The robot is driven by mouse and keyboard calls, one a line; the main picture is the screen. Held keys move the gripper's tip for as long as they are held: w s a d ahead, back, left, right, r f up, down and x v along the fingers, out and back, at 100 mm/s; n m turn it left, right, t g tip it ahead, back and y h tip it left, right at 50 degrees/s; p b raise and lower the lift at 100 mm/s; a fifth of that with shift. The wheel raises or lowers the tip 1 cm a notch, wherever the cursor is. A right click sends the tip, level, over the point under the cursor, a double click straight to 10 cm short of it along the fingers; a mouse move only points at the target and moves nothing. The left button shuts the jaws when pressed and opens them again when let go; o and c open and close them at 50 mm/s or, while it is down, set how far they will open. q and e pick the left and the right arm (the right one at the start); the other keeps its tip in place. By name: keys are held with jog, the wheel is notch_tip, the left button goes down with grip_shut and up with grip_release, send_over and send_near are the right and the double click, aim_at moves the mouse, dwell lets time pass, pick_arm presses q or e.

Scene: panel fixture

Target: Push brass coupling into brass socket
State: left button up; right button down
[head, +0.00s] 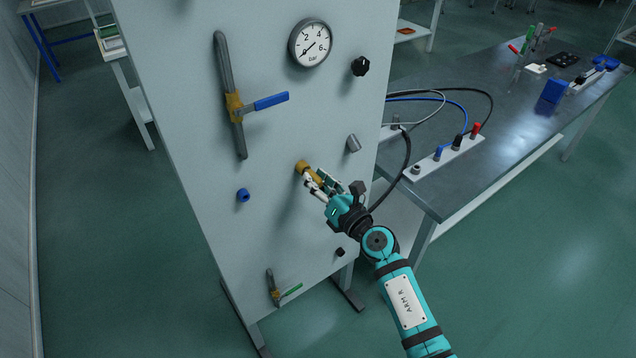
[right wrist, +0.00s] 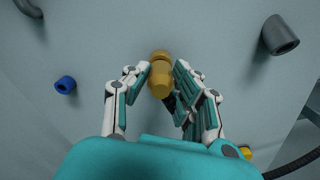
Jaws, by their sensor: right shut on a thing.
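The brass socket (head: 301,166) sits on the grey upright panel (head: 190,80), right of its middle. My right gripper (head: 316,182) is at the panel, shut on the brass coupling (right wrist: 161,84), with one finger on each side of it. The coupling's front end points at the socket (right wrist: 160,57) and lines up with it in the right wrist view. The two look touching, but I cannot tell how deep the coupling sits. The coupling's rear end is partly hidden by the fingers. My left gripper is not in view.
A blue port (head: 243,195) is left of the socket and a grey port (head: 353,143) is upper right. A blue-handled valve (head: 262,103) and a gauge (head: 311,43) are above.

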jog(key=shift+w+a, duration=0.35)
jog(key=shift+w, duration=0.1)
jog(key=c, duration=1)
grip_release()
jog(key=v, duration=1.2)
